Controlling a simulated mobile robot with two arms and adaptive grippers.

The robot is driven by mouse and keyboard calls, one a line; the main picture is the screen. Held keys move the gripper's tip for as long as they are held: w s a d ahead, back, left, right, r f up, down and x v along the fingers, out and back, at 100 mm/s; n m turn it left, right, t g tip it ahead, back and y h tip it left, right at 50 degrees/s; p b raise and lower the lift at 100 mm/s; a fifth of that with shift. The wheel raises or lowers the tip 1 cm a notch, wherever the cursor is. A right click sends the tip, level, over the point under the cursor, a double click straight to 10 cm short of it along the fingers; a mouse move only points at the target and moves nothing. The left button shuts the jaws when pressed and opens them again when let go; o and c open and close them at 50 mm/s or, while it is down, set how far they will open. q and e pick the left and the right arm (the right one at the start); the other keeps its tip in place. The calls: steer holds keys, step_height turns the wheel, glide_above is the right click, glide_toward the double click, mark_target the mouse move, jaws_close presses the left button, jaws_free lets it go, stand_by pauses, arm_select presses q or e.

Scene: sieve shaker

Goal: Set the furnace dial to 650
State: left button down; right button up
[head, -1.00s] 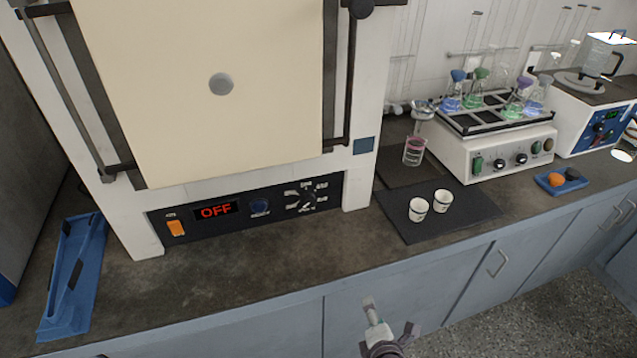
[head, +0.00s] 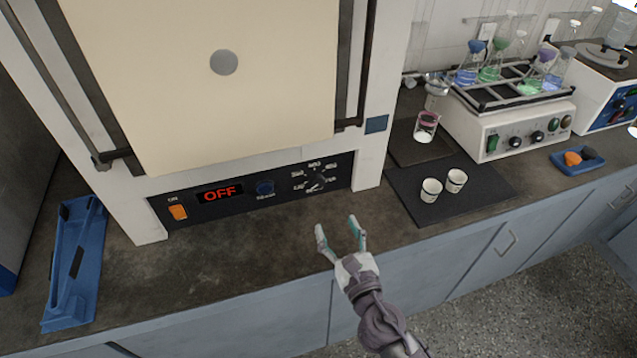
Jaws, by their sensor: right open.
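The furnace (head: 380,97) is a large white box with a cream door (head: 200,110), which is closed. Its black control panel (head: 232,206) runs along the bottom front. The display (head: 219,194) reads OFF in red. My left gripper is not in view.
Two white cups (head: 431,190) stand on a black mat (head: 480,200) to the right. A beaker (head: 426,125) and a shaker (head: 515,120) with flasks are behind. A blue tray (head: 75,265) lies at the left. The counter before the panel is clear.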

mark_target(318, 185)
steer(key=x, duration=1.3)
steer(key=shift+w, duration=0.15)
steer(key=c, duration=1.1)
